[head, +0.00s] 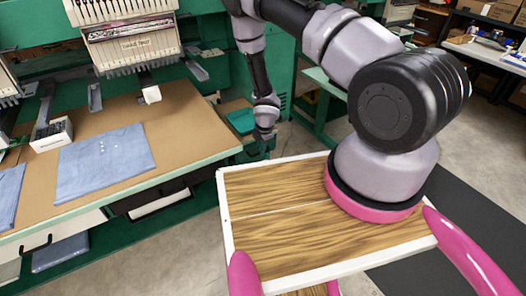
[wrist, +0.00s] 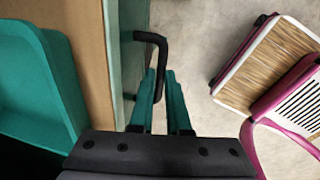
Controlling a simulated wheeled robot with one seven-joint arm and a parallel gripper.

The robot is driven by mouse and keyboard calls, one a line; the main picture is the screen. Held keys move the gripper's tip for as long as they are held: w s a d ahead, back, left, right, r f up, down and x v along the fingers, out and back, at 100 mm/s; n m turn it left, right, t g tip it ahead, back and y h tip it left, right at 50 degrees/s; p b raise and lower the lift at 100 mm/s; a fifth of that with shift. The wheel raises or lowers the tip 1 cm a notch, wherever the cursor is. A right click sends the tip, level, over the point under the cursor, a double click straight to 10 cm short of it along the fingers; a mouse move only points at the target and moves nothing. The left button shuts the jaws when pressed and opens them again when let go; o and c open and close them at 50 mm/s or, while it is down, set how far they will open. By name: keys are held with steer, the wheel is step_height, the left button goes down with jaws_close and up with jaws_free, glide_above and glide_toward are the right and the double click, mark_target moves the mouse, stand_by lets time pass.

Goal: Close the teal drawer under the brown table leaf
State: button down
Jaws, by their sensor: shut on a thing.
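The brown table leaf (head: 232,106) is at the middle of the head view, and its edge (wrist: 94,45) runs down the wrist view. The teal drawer (wrist: 127,55) shows as a narrow strip beside that edge; how far it stands out I cannot tell. Its black bar handle (wrist: 150,37) sticks out to the right. My gripper (wrist: 162,75) has its two teal fingers on either side of the handle's bar and is shut on it. In the head view my gripper (head: 265,134) is beside the leaf, small and partly hiding the drawer front.
A teal bin (wrist: 40,75) is on the leaf, also in the head view (head: 240,122). A sewing table with blue cloth (head: 105,160) stands left. My wood-topped base (head: 270,245) is in front. Grey floor (wrist: 190,40) is clear between the drawer and my base.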

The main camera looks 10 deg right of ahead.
steer(key=shift+w+a, duration=0.15)
steer(key=shift+w, duration=0.1)
steer(key=c, duration=0.9)
jaws_free()
steer(key=r, duration=0.3)
steer(key=s+r, duration=0.1)
steer(key=r, duration=0.3)
steer(key=s+r, duration=0.1)
steer(key=r, duration=0.2)
steer(key=shift+d+r, duration=0.35)
steer(key=shift+w, duration=0.1)
